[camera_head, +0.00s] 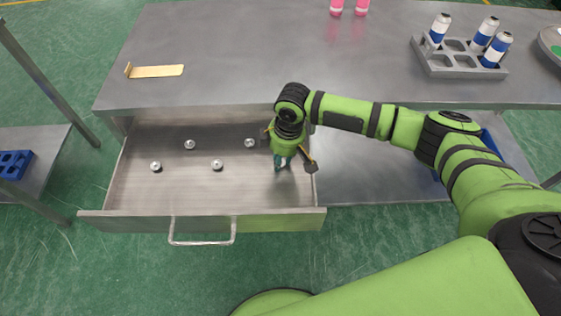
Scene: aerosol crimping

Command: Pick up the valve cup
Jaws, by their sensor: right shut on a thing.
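Several small silver valve cups lie apart on the floor of the open metal drawer (135,190): one at the front left (155,166), one behind it (190,144), one in the middle (217,164) and one at the back right (249,142). My right gripper (283,163) points down into the drawer's right end. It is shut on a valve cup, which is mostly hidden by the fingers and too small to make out. My left gripper is not in view.
The metal table (230,50) above the drawer bears a brass-coloured plate (156,71), pink-topped items (337,7) and a grey rack (437,67) with blue-and-white cans (496,49). The drawer's front has a handle (203,242). Blue trays (14,163) sit on a left shelf.

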